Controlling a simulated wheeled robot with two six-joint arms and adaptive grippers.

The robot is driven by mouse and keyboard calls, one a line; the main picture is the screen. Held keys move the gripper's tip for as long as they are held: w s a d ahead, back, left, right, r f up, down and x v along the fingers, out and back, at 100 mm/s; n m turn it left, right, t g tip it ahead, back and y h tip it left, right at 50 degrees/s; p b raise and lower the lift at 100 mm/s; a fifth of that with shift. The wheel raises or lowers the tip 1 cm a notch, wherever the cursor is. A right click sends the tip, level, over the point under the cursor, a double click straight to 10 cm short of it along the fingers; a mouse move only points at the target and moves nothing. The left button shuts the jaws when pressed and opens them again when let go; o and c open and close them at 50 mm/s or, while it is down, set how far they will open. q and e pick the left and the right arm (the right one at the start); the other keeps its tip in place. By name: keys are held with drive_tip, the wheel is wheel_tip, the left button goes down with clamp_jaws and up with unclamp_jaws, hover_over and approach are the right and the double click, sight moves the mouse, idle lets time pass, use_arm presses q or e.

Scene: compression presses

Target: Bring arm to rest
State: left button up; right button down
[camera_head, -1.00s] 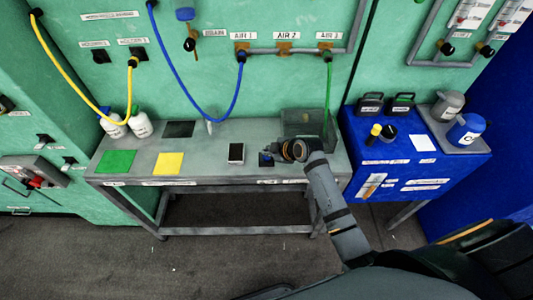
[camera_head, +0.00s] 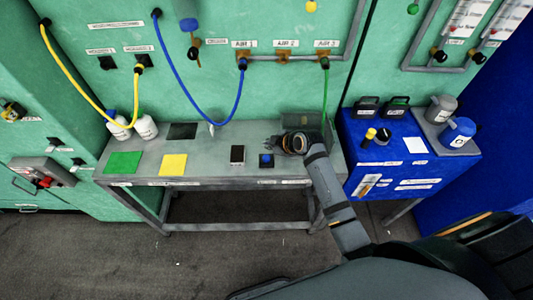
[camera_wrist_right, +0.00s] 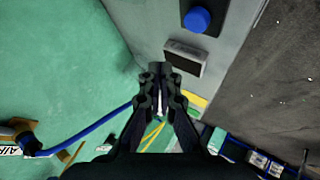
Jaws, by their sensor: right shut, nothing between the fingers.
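My right gripper (camera_head: 275,142) is above the right part of the grey workbench (camera_head: 215,167) in the head view, at the end of my dark arm. In the right wrist view my right gripper (camera_wrist_right: 160,72) has its fingers together with nothing between them. A small black box with a blue button (camera_head: 266,160) sits on the bench just below the gripper in the head view, apart from it. The blue button also shows in the right wrist view (camera_wrist_right: 197,19). My left gripper is not in view.
A small dark block with a pale top (camera_head: 237,155), a yellow square (camera_head: 172,165) and a green square (camera_head: 123,162) lie on the bench. Blue (camera_head: 190,100), yellow (camera_head: 67,97) and green (camera_head: 326,95) hoses hang from the green wall. A blue cabinet (camera_head: 405,165) stands at right.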

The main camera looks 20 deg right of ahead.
idle(0.5)
drive_tip(key=s+d+r+m+g+h, duration=0.1)
drive_tip(key=s+d+m+g+h, duration=0.15)
drive_tip(key=s+m, duration=0.75)
drive_tip(key=s+d+m+g+h, duration=0.2)
drive_tip(key=s+d+m+h, duration=0.15)
drive_tip(key=s, duration=1.35)
drive_tip(key=d+f+g+y+b, duration=0.1)
drive_tip(key=d+f, duration=0.2)
drive_tip(key=f, duration=2.2)
drive_tip(key=s+d+f+g, duration=0.1)
drive_tip(key=s+f, duration=1.8)
drive_tip(key=s, duration=0.1)
drive_tip(key=shift+d+b, duration=0.3)
drive_tip(key=shift+b, duration=0.05)
drive_tip(key=shift+g, duration=0.25)
